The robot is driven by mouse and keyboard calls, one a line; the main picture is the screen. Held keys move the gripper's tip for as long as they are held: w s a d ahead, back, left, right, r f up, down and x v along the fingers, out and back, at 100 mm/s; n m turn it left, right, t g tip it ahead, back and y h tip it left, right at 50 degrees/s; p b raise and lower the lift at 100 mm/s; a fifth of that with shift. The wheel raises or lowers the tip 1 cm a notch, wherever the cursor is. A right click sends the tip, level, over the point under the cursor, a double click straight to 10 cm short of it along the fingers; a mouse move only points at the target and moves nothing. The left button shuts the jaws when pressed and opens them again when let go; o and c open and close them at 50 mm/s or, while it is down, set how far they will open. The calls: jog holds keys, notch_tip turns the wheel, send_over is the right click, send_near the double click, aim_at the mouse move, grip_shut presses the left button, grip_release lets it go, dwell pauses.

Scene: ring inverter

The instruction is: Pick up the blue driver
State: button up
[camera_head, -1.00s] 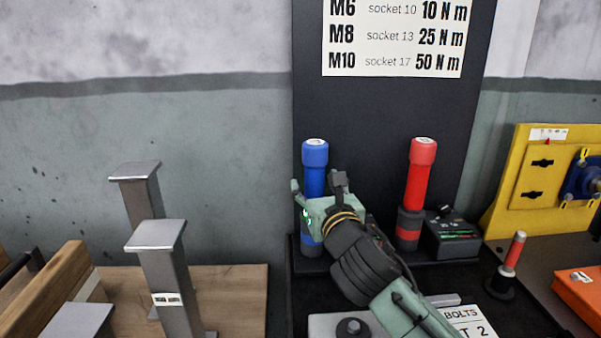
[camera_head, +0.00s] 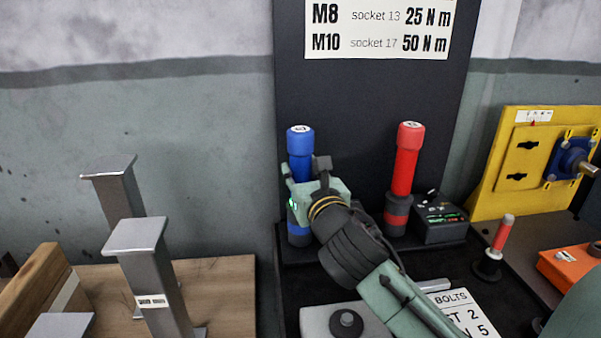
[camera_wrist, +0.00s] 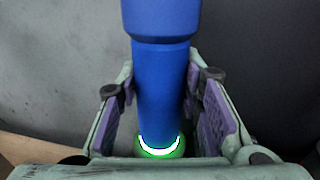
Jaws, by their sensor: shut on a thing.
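The blue driver (camera_head: 300,152) stands upright on a black shelf against the dark back panel in the head view. My gripper (camera_head: 303,180) is around its shaft, below the wider blue cap, and hides part of it. In the wrist view the blue driver (camera_wrist: 162,80) runs between the two purple-padded fingers of my gripper (camera_wrist: 163,110), with a lit green-white ring at its lower visible end. My gripper is shut on the driver. The driver's base shows below my gripper, at the shelf; I cannot tell whether it touches the shelf.
A red driver (camera_head: 405,165) stands to the right, beside a black box (camera_head: 440,220) with green lights. A small red-handled tool (camera_head: 502,236) and a yellow fixture (camera_head: 510,165) are further right. Grey metal posts (camera_head: 150,270) stand on a wooden surface (camera_head: 225,290) at left.

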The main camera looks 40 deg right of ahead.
grip_shut()
jog(key=shift+w+r, duration=0.1)
jog(key=shift+r, duration=0.1)
dwell(0.4)
